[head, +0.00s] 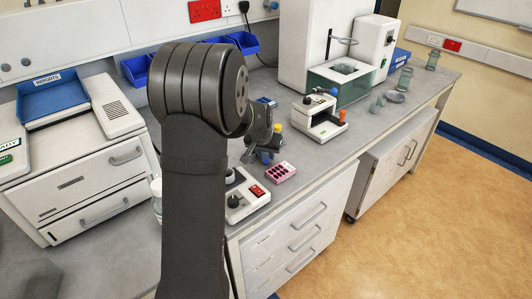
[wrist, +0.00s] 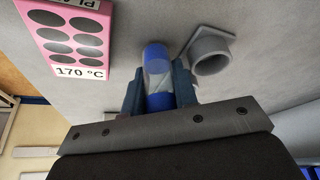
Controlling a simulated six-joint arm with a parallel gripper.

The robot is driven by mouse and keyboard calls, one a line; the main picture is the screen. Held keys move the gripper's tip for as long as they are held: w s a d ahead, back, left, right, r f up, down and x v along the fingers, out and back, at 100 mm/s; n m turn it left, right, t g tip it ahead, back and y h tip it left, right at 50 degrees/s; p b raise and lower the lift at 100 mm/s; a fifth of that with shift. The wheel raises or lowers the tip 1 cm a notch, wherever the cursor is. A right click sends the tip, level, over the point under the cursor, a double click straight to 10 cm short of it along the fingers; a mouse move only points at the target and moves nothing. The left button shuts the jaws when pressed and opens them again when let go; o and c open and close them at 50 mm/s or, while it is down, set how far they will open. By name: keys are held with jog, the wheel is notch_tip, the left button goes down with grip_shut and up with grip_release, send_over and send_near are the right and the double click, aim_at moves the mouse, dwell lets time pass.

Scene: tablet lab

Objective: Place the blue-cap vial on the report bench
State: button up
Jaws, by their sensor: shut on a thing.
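In the wrist view, my gripper (wrist: 160,92) is shut on a blue vial (wrist: 157,62), with one finger on each side of it. The vial has a blue end and a paler band in the middle. I cannot tell whether it touches the grey bench top. In the head view, my gripper (head: 265,153) is low over the middle bench, and the vial is hard to make out there. A blue tray labelled REPORTS (head: 50,101) sits on the white unit at the left.
A pink block with dark round wells (wrist: 75,35) lies beside the gripper; it also shows in the head view (head: 281,171). A grey hollow holder (wrist: 211,62) is close right of the vial. A white device with a red switch (head: 246,196) stands near the front edge.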

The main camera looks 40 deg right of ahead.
jog(key=o, duration=0.7)
jog(key=shift+f, duration=0.1)
jog(key=v, duration=1.2)
jog(key=x, duration=1.1)
jog(key=shift+d+f, duration=0.1)
jog(key=shift+f, duration=0.2)
jog(key=shift+w+d+r, duration=0.1)
jog(key=shift+w+r, duration=0.05)
jog(key=shift+r, duration=1.8)
